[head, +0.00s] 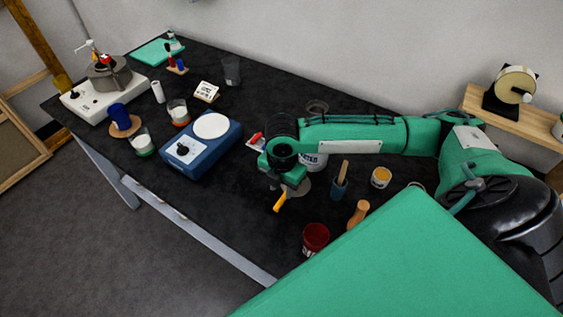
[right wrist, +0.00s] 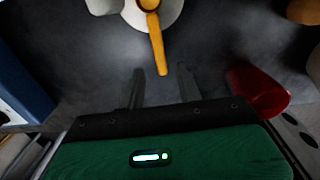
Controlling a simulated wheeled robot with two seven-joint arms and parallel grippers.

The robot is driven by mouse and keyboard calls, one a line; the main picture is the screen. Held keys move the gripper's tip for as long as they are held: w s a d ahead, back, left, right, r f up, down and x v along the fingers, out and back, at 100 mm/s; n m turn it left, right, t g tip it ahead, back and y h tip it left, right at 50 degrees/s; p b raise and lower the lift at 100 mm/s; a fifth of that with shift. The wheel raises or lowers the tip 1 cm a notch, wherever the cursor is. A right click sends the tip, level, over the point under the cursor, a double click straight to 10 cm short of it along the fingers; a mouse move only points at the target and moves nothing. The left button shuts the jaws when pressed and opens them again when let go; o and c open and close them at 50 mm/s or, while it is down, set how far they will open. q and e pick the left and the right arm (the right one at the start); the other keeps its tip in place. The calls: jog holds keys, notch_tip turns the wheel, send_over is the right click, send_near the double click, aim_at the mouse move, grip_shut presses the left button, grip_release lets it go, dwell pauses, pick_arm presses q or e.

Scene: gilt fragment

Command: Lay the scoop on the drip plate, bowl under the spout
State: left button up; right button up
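The scoop is orange-yellow; its handle (head: 280,202) shows just below my right gripper (head: 285,186) in the head view. In the right wrist view the scoop (right wrist: 157,45) has its bowl end over a pale round plate (right wrist: 173,16), its handle pointing back at me. That plate, probably the drip plate, is partly hidden by my gripper in the head view. The right gripper (right wrist: 161,76) is open, with a finger on each side of the handle's end and clear gaps. I cannot make out a spout. The left gripper is out of view.
A dark red cup (head: 316,237) stands to the right, also in the right wrist view (right wrist: 258,88). A white tub (head: 314,162) is behind my gripper. A blue scale (head: 203,150) stands left.

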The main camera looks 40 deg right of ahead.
aim_at(282, 201)
notch_tip(282, 201, up, 9)
jog(key=shift+f+b, duration=0.2)
jog(key=shift+b, duration=0.2)
jog(key=shift+s, duration=0.15)
